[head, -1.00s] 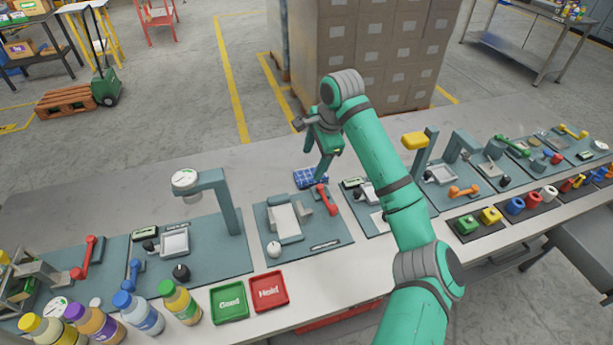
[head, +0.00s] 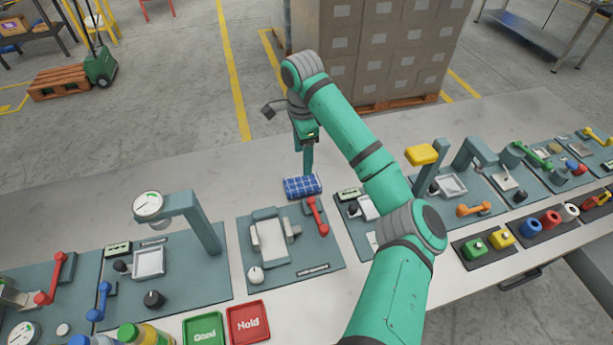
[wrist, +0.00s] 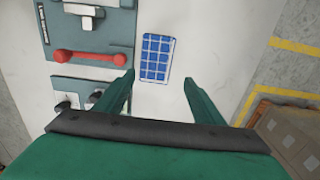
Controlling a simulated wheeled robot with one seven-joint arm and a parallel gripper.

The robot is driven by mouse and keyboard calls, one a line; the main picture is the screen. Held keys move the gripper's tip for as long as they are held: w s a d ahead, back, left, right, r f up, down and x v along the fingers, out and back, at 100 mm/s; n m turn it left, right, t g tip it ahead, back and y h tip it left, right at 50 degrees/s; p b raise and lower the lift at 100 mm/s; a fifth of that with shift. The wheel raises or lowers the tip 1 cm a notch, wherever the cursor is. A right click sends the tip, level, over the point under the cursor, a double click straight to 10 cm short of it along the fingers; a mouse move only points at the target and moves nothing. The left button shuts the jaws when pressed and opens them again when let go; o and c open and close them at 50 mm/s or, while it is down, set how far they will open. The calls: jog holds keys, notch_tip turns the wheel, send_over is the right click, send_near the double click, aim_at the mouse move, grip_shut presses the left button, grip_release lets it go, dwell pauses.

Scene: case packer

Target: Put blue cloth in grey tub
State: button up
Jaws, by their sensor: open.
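The blue cloth (head: 303,187), checked with white lines, lies flat on the pale tabletop just behind the station with the red lever. It also shows in the wrist view (wrist: 156,58), ahead of the fingertips and between their lines. My gripper (head: 307,172) is above the table at the cloth's back edge in the head view. In the wrist view its two fingers (wrist: 158,80) are spread wide with nothing between them. Whether the fingertips touch the table I cannot tell. I see no grey tub in either view.
The red lever (head: 318,216) on its grey-blue station stands close in front of the cloth. Green "Good" (head: 204,330) and red "Hold" (head: 248,322) trays sit at the front edge. Stacked boxes (head: 385,50) stand on a pallet behind the table. Bare tabletop lies left of the cloth.

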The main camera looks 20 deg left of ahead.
send_over(302, 182)
jog(key=f, duration=0.4)
jog(key=shift+w+d+f, duration=0.1)
jog(key=shift+d+f, duration=0.35)
jog(key=shift+a+f, duration=0.2)
jog(key=shift+f, duration=1.15)
jog(key=shift+a+f, duration=0.2)
jog(key=shift+f, duration=1.1)
jog(key=c, duration=0.9)
jog(key=shift+r, duration=0.15)
